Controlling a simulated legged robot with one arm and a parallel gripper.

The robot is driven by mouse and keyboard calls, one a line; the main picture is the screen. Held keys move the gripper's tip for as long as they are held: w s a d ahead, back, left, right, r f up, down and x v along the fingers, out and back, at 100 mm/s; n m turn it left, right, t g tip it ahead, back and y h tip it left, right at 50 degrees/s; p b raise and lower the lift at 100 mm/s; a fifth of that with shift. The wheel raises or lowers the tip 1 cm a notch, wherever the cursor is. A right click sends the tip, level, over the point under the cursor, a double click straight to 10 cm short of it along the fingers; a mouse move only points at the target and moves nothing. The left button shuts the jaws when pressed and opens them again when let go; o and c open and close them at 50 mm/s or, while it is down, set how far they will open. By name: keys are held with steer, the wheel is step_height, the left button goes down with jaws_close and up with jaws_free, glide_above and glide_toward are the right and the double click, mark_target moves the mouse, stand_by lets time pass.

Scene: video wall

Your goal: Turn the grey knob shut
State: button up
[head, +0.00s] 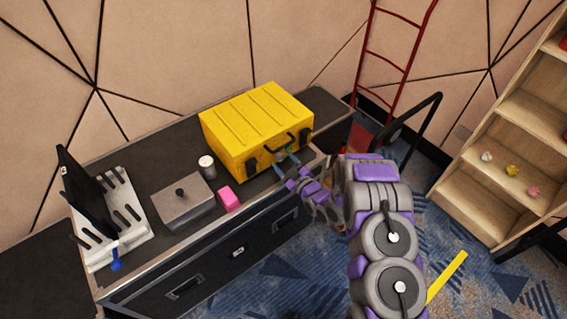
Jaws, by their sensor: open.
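My gripper (284,160) is open, with its bluish fingertips close in front of the yellow case (257,112), near its black handle. I cannot tell whether the fingers touch the case. No grey knob shows clearly. A small grey cylinder with a pale top (207,167) stands upright left of the case, and a flat grey box (183,203) has a small dark knob (180,192) on its lid. I cannot tell whether either is the grey knob. My gripper is to the right of both and apart from them. It hides part of the case front.
A dark counter (140,160) carries these things, a pink block (229,199) and a white slotted rack (118,238) with a black panel and a blue piece. A red ladder (385,65) stands behind. Wooden shelves (470,190) are at right. A yellow strip lies on the carpet.

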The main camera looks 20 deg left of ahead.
steer(key=shift+w+a, duration=0.2)
steer(key=shift+a, duration=0.1)
steer(key=shift+c, duration=0.2)
steer(key=c, duration=1)
